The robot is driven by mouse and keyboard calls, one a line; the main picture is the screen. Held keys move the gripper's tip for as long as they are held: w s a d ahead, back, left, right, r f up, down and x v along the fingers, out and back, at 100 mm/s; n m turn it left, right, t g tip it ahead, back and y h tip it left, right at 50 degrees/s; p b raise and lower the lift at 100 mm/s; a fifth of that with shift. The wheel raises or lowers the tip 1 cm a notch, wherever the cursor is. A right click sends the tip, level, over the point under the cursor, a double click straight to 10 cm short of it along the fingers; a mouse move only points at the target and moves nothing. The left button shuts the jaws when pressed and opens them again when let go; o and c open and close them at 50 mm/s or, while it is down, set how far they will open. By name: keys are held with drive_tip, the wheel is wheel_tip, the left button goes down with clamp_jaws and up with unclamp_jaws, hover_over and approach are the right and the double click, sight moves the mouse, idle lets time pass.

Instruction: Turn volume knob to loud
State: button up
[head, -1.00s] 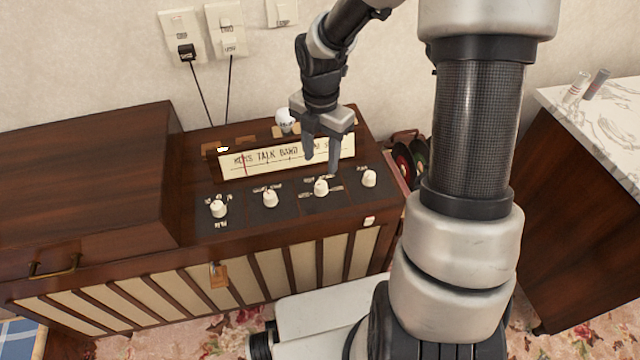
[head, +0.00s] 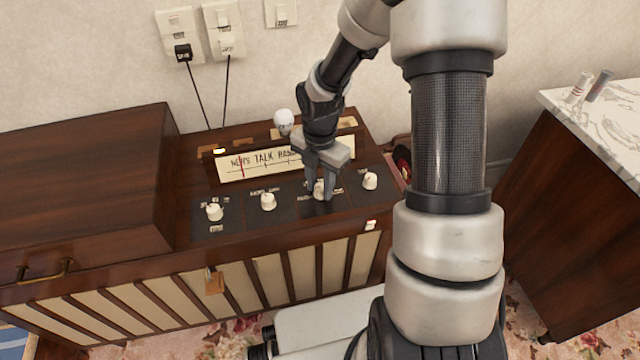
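A wooden radio cabinet (head: 345,220) has a dark control panel with a row of cream knobs. From the left they are the first knob (head: 214,212), the second knob (head: 268,201), the third knob (head: 319,187) and the rightmost knob (head: 370,181). Their small labels are too blurred to read, so I cannot tell which is volume. My gripper (head: 319,194) points down over the third knob, with one finger on each side. The fingers partly hide this knob. I cannot tell whether they touch it.
The tuning dial (head: 240,165) and a white round bulb-like piece (head: 284,121) are behind the knobs. A raised wooden box (head: 90,185) stands at left. Wall sockets (head: 225,30) with cords are behind. A marble-topped cabinet (head: 600,110) is at right.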

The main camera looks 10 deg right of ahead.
drive_tip(key=c, duration=0.6)
drive_tip(key=shift+o, duration=0.2)
